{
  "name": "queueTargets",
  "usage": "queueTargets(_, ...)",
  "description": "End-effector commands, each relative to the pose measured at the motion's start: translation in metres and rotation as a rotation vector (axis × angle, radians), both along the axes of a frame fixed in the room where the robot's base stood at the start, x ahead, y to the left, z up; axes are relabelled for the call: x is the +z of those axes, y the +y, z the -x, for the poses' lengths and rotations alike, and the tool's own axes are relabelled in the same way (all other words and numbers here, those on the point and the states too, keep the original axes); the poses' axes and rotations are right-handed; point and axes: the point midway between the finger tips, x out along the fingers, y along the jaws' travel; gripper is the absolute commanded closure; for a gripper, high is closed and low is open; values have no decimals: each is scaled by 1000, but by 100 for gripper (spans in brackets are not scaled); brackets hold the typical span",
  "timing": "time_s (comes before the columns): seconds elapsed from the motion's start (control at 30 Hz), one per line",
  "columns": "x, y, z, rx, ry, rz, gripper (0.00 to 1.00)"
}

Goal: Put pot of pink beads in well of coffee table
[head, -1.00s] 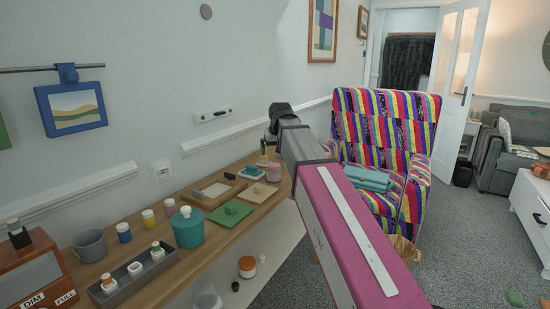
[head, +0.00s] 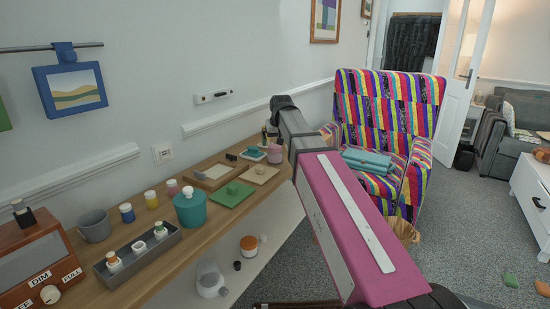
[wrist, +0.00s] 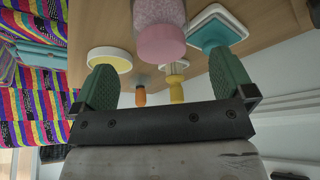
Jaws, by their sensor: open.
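The pot of pink beads (wrist: 160,14) stands on the wooden shelf, a clear pot with a pink end (wrist: 161,44) towards my gripper in the wrist view. In the head view it shows as a small pink pot (head: 275,153) at the far end of the shelf, beside my arm. My gripper (wrist: 164,72) has two green fingers, open and apart, with the pot in line with the gap between them. I cannot tell whether the pot is between the fingertips. A white unit (head: 535,203) at the right edge may be the coffee table; no well is visible.
The shelf (head: 140,212) also holds a teal pot (head: 189,209), a green board (head: 231,194) and trays. A striped armchair (head: 385,110) stands right of my arm. Grey carpet is open beyond.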

Motion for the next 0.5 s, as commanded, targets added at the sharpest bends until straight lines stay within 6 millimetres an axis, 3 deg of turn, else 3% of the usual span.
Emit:
queueTargets(0.27,-15,2,-7,0,0,0,0)
queueTargets(0.5,-44,5,-19,0,2,0,0)
